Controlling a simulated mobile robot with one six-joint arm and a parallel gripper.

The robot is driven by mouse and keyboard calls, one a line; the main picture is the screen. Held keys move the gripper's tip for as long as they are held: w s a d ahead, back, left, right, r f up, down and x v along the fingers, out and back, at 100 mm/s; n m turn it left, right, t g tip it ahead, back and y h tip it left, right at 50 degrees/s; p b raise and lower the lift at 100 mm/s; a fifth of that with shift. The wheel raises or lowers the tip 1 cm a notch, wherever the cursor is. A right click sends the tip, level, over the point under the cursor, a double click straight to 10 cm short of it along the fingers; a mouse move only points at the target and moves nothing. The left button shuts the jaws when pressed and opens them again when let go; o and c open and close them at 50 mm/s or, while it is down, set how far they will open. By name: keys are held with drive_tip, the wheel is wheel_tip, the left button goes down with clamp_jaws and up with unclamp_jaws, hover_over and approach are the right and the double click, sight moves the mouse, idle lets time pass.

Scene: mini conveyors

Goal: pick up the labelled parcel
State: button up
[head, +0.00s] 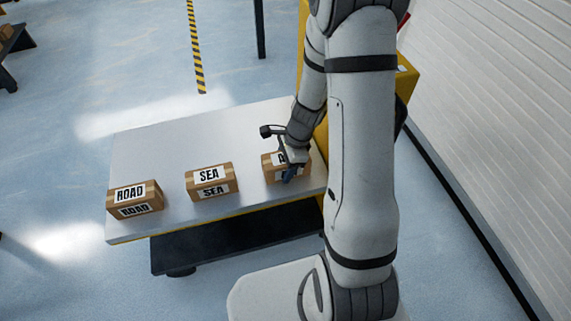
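Three brown cardboard parcels with white labels stand in a row on a light grey table. The left parcel (134,201) reads ROAD. The middle parcel (209,182) reads SEA. The right parcel (270,170) is partly covered by my gripper and wrist, and only the start of its label shows, seemingly an A. My gripper (290,172) is at this right parcel, in front of its label. I cannot tell whether the fingers are open or closed on it, or whether they touch it. The parcel appears to rest on the table.
The table top (160,150) is bare behind the parcels. A dark lower platform (235,245) sits under its front edge. A yellow structure (405,85) is partly hidden behind my arm. A white wall (490,130) closes off the right side. Open floor lies left.

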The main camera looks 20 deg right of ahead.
drive_tip(key=c, duration=0.8)
drive_tip(key=shift+r, duration=0.1)
